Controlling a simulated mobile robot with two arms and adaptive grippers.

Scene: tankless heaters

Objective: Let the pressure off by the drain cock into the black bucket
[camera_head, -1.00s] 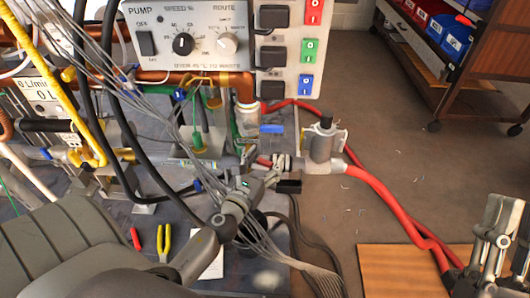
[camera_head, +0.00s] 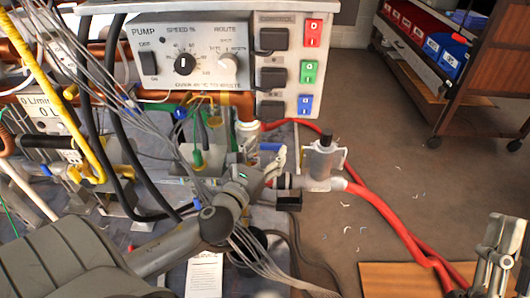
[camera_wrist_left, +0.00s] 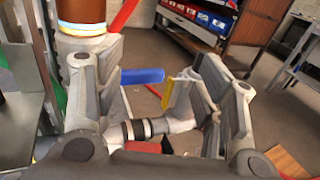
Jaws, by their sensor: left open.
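A blue lever (camera_wrist_left: 142,75), which may be the drain cock's handle, lies between the spread fingers of my left gripper (camera_wrist_left: 155,95) in the left wrist view, beyond them. No contact shows. In the head view the blue lever (camera_head: 270,147) is just above my left gripper (camera_head: 272,170), which is open. A grey metal fitting (camera_head: 320,162) with a red hose stands to its right. A dark round shape (camera_head: 250,246) below my left wrist may be the black bucket; my arm and grey cables hide much of it. My right gripper (camera_head: 497,255) is at the lower right, away from the fittings.
A pump control box (camera_head: 200,60) with knobs and coloured switches overhangs the pipework. Yellow (camera_head: 60,110) and black hoses crowd the left. A red hose (camera_head: 395,225) crosses the floor at right. Open floor (camera_head: 390,170) lies before the shelf cart (camera_head: 450,60).

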